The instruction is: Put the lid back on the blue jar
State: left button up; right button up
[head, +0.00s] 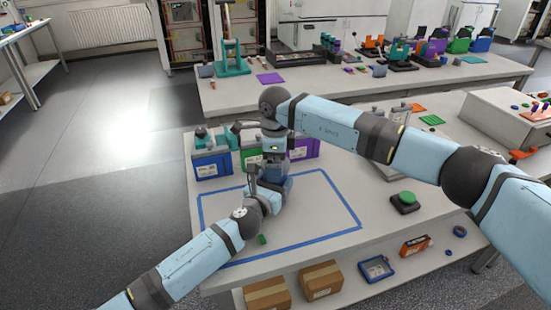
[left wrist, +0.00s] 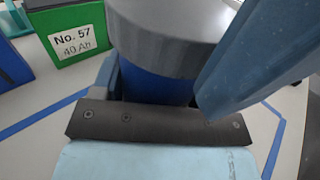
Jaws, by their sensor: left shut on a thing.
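The blue jar (left wrist: 158,88) stands between the fingers of my left gripper (left wrist: 160,85), which is shut on it. A wide grey lid (left wrist: 165,40) shows directly above the blue body in the left wrist view; I cannot tell if it is fully seated. In the head view the jar (head: 286,187) is inside the blue tape outline, partly hidden by my arms. My left gripper (head: 268,188) is at its side. My right gripper (head: 271,168) points down from above at the jar's top; its fingers are too small and hidden to read.
Blue (head: 210,165), green (head: 250,157) and purple (head: 303,149) battery boxes stand behind the jar. A green push button (head: 404,199) is to the right. A small green piece (head: 262,239) lies near the front. The tape outline's (head: 345,207) right part is clear.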

jog(key=c, duration=0.9)
jog(key=shift+o, duration=0.2)
jog(key=o, duration=0.9)
jog(key=shift+c, duration=0.2)
jog(key=shift+r, duration=0.1)
notch_tip(320, 180, up, 12)
